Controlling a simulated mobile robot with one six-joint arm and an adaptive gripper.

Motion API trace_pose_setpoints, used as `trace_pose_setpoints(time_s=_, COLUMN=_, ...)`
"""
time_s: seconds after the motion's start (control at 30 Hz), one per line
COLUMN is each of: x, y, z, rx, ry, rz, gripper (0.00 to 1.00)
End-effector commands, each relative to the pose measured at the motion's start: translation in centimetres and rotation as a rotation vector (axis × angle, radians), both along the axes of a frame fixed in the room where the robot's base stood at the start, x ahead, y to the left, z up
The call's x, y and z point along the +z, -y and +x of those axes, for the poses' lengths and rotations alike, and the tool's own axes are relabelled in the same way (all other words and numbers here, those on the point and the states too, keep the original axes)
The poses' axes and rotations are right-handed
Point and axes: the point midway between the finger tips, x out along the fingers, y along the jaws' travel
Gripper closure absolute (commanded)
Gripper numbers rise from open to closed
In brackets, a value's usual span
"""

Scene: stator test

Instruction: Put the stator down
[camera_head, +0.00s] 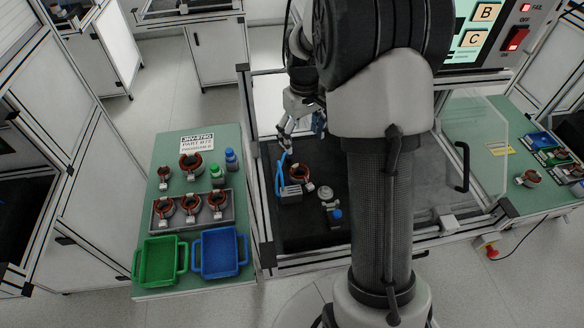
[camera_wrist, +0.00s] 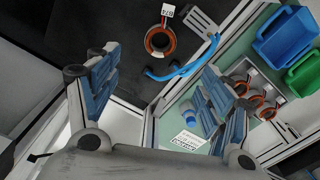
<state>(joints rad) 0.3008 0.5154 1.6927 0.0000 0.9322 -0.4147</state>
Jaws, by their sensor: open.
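A copper-wound stator (camera_head: 299,173) with a white tag sits on the black surface of the test bench (camera_head: 300,222). In the wrist view the stator (camera_wrist: 160,42) lies beyond the fingertips, near the top middle. A grey block with blue hoses (camera_head: 290,190) stands just beside it. My gripper (camera_head: 302,135) is above the back of the black surface. In the wrist view my gripper (camera_wrist: 163,78) has its blue-padded fingers spread wide, with nothing between them. The stator is apart from the fingers.
A green side table (camera_head: 149,230) at left bears a grey tray (camera_head: 233,212) with several stators, loose stators, bottles, a green bin (camera_head: 159,261) and a blue bin (camera_head: 220,252). A grey fitting (camera_head: 327,194) and a blue-topped part (camera_head: 337,216) stand right of the stator. Frame rails border the bench.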

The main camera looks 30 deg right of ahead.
Motion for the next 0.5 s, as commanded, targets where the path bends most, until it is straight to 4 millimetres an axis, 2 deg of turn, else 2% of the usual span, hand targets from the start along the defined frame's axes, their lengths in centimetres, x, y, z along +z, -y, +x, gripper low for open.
trace_pose_setpoints(time_s=0.3, x=-7.2, y=-0.1, z=-0.2, rx=-0.001, ry=-0.005, rz=0.001, gripper=0.26)
trace_pose_setpoints(time_s=0.5, x=-10.4, y=-0.1, z=-0.1, rx=-0.001, ry=-0.003, rz=0.001, gripper=0.26)
